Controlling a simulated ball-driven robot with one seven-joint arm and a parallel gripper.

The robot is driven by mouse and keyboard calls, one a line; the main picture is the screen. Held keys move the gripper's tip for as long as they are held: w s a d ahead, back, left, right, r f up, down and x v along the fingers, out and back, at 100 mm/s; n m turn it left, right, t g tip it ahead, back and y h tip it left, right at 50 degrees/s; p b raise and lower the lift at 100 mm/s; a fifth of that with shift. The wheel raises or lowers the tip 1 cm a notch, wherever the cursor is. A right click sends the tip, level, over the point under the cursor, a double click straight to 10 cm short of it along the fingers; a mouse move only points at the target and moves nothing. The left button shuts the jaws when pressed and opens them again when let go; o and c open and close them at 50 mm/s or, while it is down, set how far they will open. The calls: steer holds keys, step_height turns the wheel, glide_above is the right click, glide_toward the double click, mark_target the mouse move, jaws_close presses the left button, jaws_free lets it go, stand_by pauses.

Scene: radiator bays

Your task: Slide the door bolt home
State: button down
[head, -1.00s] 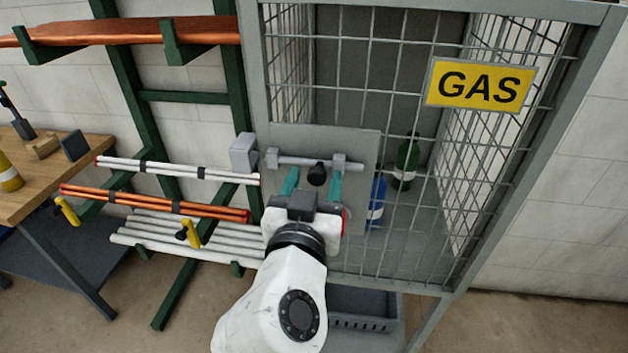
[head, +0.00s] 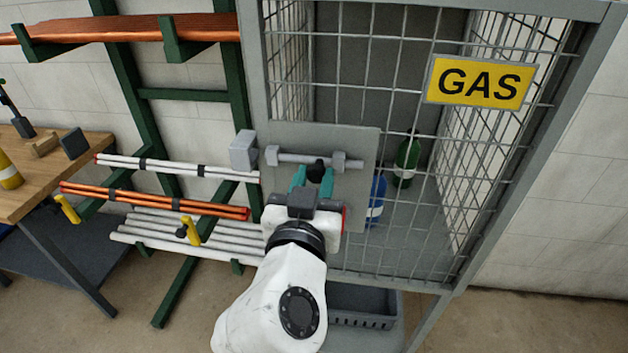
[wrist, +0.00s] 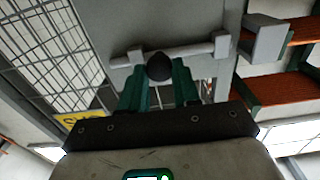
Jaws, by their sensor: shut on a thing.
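The door bolt is a grey horizontal rod (head: 295,158) carried by two brackets on a grey plate (head: 350,138) on the cage door. A dark round knob (head: 316,168) sticks out from the rod, and it shows large in the wrist view (wrist: 159,67). A grey keeper block (head: 243,151) is on the frame to the left of the plate, with a gap between it and the left bracket (head: 272,156). No rod shows across that gap. My gripper (head: 313,178) is shut on the knob, with one teal finger on each side.
The mesh cage carries a yellow GAS sign (head: 481,83). A green bottle (head: 407,163) and a blue bottle (head: 377,200) stand behind the mesh. A rack with pipes (head: 180,172) and a wooden bench (head: 45,170) are at the left. A dark crate (head: 362,322) is below.

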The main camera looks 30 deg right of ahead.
mark_target(289, 159)
steer(key=w+a+b, duration=0.2)
steer(key=a, duration=0.1)
steer(key=shift+w+a+f, duration=0.15)
steer(key=shift+w, duration=0.05)
steer(key=shift+w+a, duration=0.2)
steer(key=shift+a, duration=0.15)
steer(key=c, duration=0.8)
jaws_free()
steer(key=shift+w+a, duration=0.1)
steer(key=shift+c, duration=0.2)
steer(key=b+v, duration=0.2)
steer(key=v, duration=0.9)
steer(key=shift+b, duration=0.3)
